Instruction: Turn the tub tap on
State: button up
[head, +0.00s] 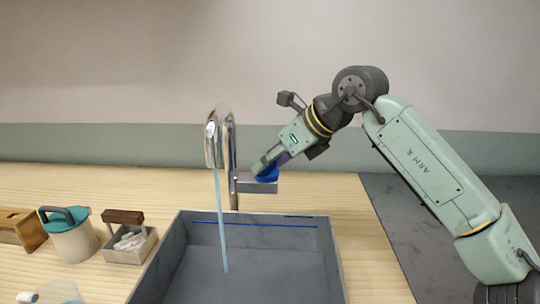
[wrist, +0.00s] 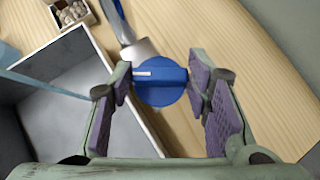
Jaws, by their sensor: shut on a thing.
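The chrome gooseneck tap (head: 232,150) stands behind the grey tub (head: 158,255), and a thin blue stream of water (head: 221,225) runs from its spout down into the tub. Its blue knob (head: 268,175) sits on the tap's side block (head: 258,187), right of the neck. In the wrist view the knob (wrist: 161,92) has a white mark pointing left. My gripper (head: 263,166) reaches down onto the knob from the upper right. Its purple-padded fingers are shut on the knob, one on each side. The stream also crosses the left of the wrist view (wrist: 45,84).
Left of the tub on the wooden counter (head: 330,205) stand a grey box of pale stones (head: 130,253), a teal-lidded canister (head: 72,240) and a wooden box (head: 18,231). The counter right of the tap is clear. A wall rises behind.

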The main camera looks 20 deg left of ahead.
jog(key=n+g+p, duration=0.1)
jog(key=n+g, duration=0.1)
jog(key=n+g+p, duration=0.1)
jog(key=n+p, duration=0.1)
jog(key=n, duration=0.1)
jog(key=shift+w+a+r+g+p, duration=0.1)
jog(key=shift+w+r+g+p, duration=0.1)
jog(key=shift+g+p, duration=0.15)
jog(key=shift+f+n+g+p, duration=0.15)
jog(key=shift+n+g+p, duration=0.3)
jog(key=shift+n+g, duration=0.3)
jog(key=shift+f, duration=0.1)
jog(key=o, duration=1.2)
jog(key=shift+c, duration=0.2)
jog(key=shift+w, duration=0.1)
jog(key=v, duration=1.2)
